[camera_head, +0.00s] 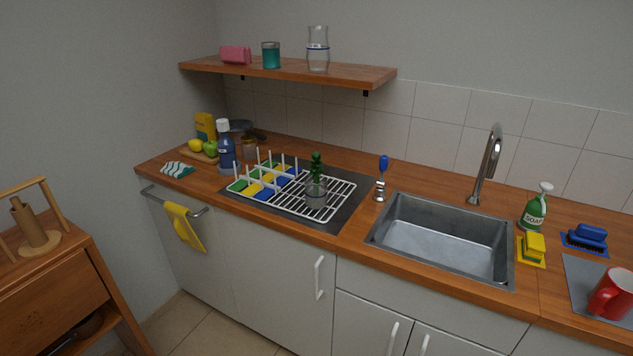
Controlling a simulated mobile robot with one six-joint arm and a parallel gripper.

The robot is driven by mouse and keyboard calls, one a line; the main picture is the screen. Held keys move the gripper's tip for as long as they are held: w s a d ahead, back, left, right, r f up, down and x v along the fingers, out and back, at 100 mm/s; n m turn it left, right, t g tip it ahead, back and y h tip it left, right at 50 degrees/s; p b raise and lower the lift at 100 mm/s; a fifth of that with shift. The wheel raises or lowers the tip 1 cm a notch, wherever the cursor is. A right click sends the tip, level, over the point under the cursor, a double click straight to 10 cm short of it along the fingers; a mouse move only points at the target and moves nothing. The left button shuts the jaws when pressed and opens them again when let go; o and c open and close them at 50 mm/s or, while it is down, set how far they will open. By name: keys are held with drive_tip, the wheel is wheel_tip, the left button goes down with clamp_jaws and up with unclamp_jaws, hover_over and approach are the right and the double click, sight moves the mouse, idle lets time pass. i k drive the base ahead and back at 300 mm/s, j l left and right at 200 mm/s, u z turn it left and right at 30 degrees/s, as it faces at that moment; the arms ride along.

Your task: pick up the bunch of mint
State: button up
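The bunch of mint (317,164) is dark green and stands upright in a clear glass (316,191). The glass stands on the right part of the white wire rack (343,191) on the counter, left of the sink. The lower stems are hard to make out through the glass. My gripper is not in view.
White upright prongs and coloured pieces (265,180) sit close left of the glass. A blue-handled tool (382,178) stands to its right, by the sink (440,240). A blue bottle (225,147) is farther left. A wooden shelf (290,72) overhangs behind.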

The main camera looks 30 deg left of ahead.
sight(316, 170)
drive_tip(key=i+j, duration=0.15)
drive_tip(key=j, duration=0.2)
drive_tip(key=i+j, duration=0.2)
drive_tip(key=j, duration=0.15)
drive_tip(key=i+j, duration=0.15)
drive_tip(key=j, duration=0.2)
drive_tip(key=i+j, duration=0.15)
drive_tip(key=j, duration=0.2)
drive_tip(key=i+j, duration=0.15)
drive_tip(key=j, duration=0.2)
drive_tip(key=i+j, duration=0.2)
drive_tip(key=j, duration=0.2)
drive_tip(key=u, duration=0.05)
